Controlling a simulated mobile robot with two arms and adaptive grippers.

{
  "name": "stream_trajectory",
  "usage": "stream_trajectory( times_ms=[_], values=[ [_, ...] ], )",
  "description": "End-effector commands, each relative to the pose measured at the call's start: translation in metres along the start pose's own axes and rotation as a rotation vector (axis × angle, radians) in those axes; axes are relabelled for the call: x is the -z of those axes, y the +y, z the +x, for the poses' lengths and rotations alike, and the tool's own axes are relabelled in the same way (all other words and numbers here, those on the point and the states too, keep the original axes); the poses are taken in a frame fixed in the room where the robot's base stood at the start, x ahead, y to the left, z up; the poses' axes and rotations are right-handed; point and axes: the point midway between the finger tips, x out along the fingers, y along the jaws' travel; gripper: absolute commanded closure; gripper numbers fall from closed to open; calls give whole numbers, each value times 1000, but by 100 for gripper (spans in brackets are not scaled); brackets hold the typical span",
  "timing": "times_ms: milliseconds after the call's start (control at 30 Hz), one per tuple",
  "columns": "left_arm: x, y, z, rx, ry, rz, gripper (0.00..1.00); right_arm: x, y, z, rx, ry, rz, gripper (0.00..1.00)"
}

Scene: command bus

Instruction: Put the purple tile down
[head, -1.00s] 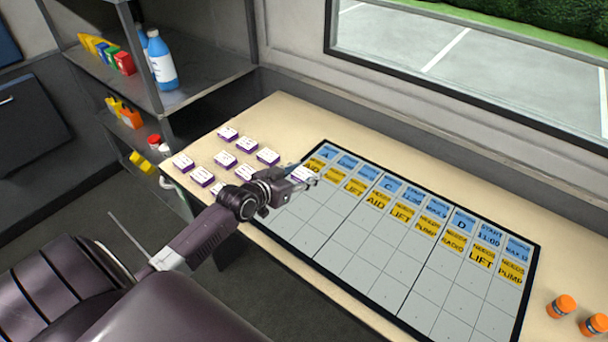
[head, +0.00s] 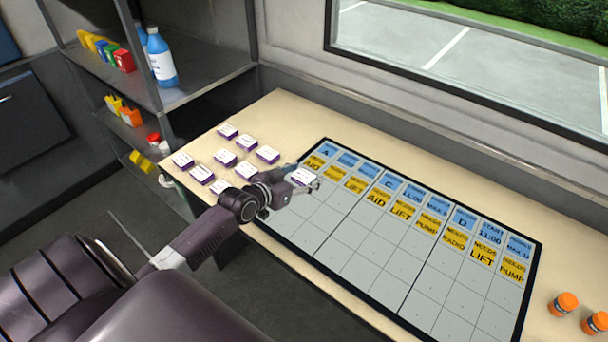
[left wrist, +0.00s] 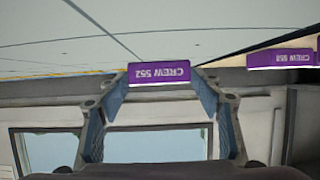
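My left gripper (head: 305,182) is shut on a purple tile (head: 302,176) with a white top. In the left wrist view, this purple tile (left wrist: 160,73) reads "CREW 552" upside down and sits between the two fingertips. The gripper is over the upper left part of the grey board (head: 352,238), just below its left header cells. I cannot tell whether the tile touches the board. My right gripper is not in view.
Several other purple-sided tiles (head: 225,158) lie on the beige desk (head: 285,118) left of the board. Blue and yellow labels (head: 401,212) fill the board's upper rows; its lower cells are bare. Orange-capped jars (head: 563,304) stand at the right. A shelf (head: 205,80) holds bottles at the left.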

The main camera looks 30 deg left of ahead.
Motion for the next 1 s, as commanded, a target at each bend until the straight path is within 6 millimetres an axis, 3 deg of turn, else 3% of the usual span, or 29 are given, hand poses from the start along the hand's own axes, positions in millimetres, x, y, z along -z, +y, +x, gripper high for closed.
stream_trajectory(
  times_ms=[467, 1000],
  values=[
    [12, 0, -10, -1, -2, 1, 37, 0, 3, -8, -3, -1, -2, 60],
    [10, 0, -104, -2, -3, 1, 37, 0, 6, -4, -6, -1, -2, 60]
  ],
)
